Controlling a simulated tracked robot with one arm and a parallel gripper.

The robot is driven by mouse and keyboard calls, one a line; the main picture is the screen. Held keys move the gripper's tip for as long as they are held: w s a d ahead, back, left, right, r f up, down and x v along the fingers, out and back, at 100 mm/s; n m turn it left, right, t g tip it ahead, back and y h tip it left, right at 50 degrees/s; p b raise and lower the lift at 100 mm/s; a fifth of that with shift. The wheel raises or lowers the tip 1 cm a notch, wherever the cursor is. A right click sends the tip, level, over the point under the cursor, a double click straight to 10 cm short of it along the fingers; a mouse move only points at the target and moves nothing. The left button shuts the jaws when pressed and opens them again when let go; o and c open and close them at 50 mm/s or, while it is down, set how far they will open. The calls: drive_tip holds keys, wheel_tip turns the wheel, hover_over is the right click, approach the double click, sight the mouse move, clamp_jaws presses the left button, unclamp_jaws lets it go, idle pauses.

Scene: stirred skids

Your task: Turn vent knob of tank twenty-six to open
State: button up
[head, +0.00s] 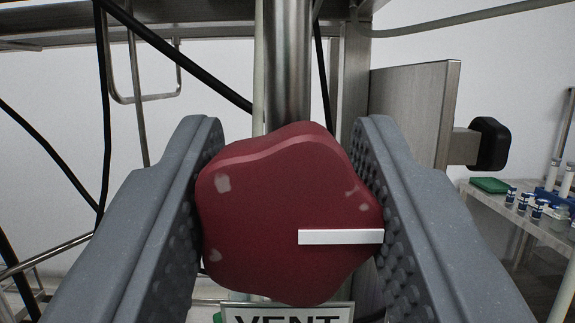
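A dark red lobed knob (275,210) with worn pale spots fills the middle of the head view. A white pointer bar (340,237) on its face points to the right, level. A plate reading "VENT" (288,314) sits just below the knob, cut off by the bottom edge. My gripper (288,215) has its two grey fingers on either side of the knob, with their studded pads against its left and right edges. Any tank number or open mark is not in view.
A steel pipe (288,65) rises behind the knob. Black cables (180,55) cross at the left. A steel panel (415,110) and a black knob (490,144) stand at the right. A bench (510,215) with small vials is at the far right.

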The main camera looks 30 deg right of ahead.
drive_tip(key=shift+n+p, duration=0.45)
drive_tip(key=shift+n, duration=0.05)
drive_tip(key=n+t+y+p, duration=0.1)
drive_tip(key=n+y+p, duration=0.1)
drive_tip(key=n, duration=0.2)
drive_tip(key=shift+r+y+p, duration=0.1)
drive_tip(key=shift+y+p, duration=0.2)
drive_tip(key=n+y+p, duration=0.1)
drive_tip(key=n, duration=0.2)
drive_tip(key=n+y+p, duration=0.2)
drive_tip(key=n, duration=0.1)
drive_tip(key=shift+n, duration=0.3)
drive_tip(key=n+y, duration=0.1)
drive_tip(key=n, duration=0.1)
drive_tip(key=n+p, duration=0.1)
drive_tip(key=n, duration=0.1)
drive_tip(key=n+g+y+p, duration=0.1)
drive_tip(key=n, duration=0.1)
drive_tip(key=shift+w+a+f+y, duration=0.1)
drive_tip(key=shift+f+y, duration=0.15)
drive_tip(key=shift+y, duration=0.05)
drive_tip(key=shift+a+f+n+g+p, duration=0.1)
drive_tip(key=shift+n+g+p, duration=0.4)
drive_tip(key=shift+n, duration=0.8)
drive_tip(key=shift+f, duration=0.15)
drive_tip(key=o, duration=1)
drive_tip(key=shift+w, duration=0.1)
